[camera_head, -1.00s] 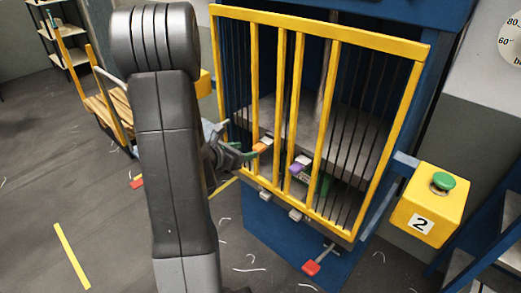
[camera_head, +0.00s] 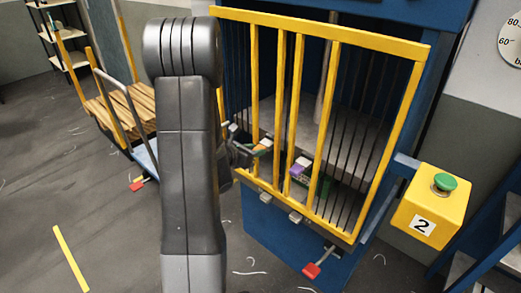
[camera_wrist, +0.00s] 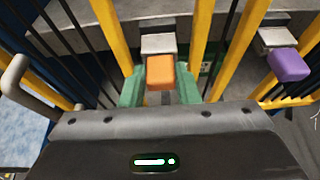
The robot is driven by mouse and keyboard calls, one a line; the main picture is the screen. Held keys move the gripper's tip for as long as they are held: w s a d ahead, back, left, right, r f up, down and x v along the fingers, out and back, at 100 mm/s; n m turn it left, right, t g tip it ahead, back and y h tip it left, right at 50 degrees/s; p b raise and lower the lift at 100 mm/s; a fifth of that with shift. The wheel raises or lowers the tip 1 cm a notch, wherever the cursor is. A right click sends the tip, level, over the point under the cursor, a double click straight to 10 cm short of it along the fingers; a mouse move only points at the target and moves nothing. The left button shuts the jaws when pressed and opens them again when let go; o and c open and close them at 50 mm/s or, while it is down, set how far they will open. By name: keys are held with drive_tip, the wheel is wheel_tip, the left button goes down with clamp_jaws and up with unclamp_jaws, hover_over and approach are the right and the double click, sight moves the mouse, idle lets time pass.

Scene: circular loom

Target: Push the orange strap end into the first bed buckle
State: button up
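The orange strap end (camera_wrist: 160,73) is a small block in the wrist view, lying between the two green fingers of my gripper (camera_wrist: 160,88). A pale grey buckle (camera_wrist: 158,43) sits directly beyond it, in line with it. I cannot tell whether the two touch or are joined, or whether the fingers press on the orange block. In the head view the orange strap end (camera_head: 263,146) shows at the yellow bars, just right of my gripper (camera_head: 243,152), which my arm partly hides.
A purple strap end (camera_wrist: 289,66) lies to the right before another grey buckle (camera_wrist: 274,38). Yellow bars (camera_wrist: 240,45) stand on both sides of the orange block, with narrow gaps. A yellow box with a green button (camera_head: 443,184) stands at the right.

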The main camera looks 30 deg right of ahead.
clamp_jaws()
drive_tip(key=shift+a, duration=0.15)
drive_tip(key=a, duration=0.1)
drive_tip(key=s+a+b, duration=0.1)
drive_tip(key=a, duration=0.1)
drive_tip(key=s+a, duration=0.1)
drive_tip(key=shift+a+r+b, duration=0.1)
drive_tip(key=shift+a+b, duration=0.2)
drive_tip(key=shift+b, duration=0.05)
idle(0.4)
